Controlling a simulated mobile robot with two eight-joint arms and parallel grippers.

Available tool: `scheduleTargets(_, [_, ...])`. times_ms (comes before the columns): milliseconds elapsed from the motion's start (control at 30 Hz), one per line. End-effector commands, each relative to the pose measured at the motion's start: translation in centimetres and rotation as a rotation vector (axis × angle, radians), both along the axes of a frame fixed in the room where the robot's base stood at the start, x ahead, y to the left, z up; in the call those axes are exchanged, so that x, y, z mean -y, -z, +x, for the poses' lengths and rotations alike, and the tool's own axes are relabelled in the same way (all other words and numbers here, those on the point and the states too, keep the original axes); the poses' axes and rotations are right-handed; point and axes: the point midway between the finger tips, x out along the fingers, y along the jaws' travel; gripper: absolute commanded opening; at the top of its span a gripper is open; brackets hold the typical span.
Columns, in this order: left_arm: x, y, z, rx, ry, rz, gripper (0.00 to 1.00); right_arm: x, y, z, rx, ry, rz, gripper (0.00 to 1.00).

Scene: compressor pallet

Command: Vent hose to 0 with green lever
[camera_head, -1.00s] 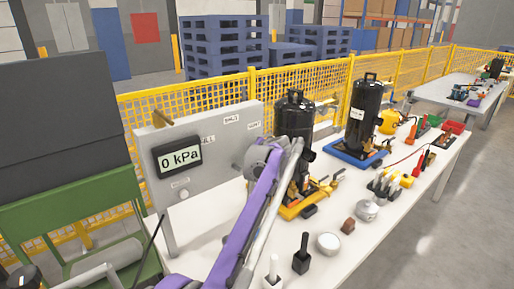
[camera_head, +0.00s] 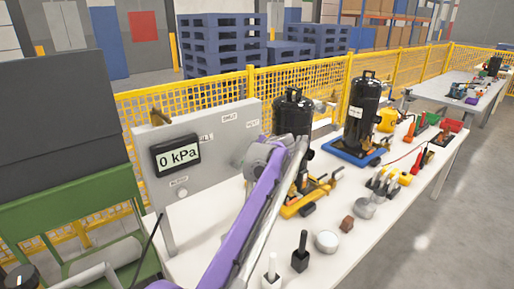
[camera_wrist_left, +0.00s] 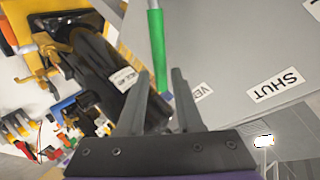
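The green lever (camera_wrist_left: 157,45) shows in the left wrist view as a straight green rod against the grey panel (camera_wrist_left: 235,50). Panel labels read "SHUT" (camera_wrist_left: 275,85) and, cut off, "VE". My left gripper (camera_wrist_left: 160,75) is open; the lever appears between its fingertips in the picture, and I cannot tell whether they touch it. In the head view the display (camera_head: 176,155) on the panel reads 0 kPa. My purple left arm covers part of the panel there, and hides the lever and my left fingertips. My right gripper is out of view.
Black compressors (camera_head: 361,118) stand on the white table (camera_head: 375,235) right of the panel. A silver round tin (camera_head: 327,241), a brown block (camera_head: 347,225) and small tools lie in front. A yellow mesh fence (camera_head: 225,90) runs behind. A green-framed machine (camera_head: 75,215) stands left.

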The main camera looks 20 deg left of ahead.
Motion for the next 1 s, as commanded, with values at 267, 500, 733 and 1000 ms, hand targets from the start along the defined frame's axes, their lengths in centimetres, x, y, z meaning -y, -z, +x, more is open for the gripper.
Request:
scheduleTargets(267, [3.0, -2.3, -3.9, 0.0, 0.003, 0.0, 0.35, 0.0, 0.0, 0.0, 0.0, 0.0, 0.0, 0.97])
scheduleTargets(500, [3.8, -3.0, -5.1, 0.0, 0.001, 0.001, 0.35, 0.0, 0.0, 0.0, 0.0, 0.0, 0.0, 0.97])
scheduleTargets(733, [3.8, -3.0, -5.1, -0.001, 0.0, 0.001, 0.35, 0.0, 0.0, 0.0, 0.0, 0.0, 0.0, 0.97])
scheduleTargets(1000, [3.8, -3.7, -5.2, 0.032, 0.011, -0.003, 0.35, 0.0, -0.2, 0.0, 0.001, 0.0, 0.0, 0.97])
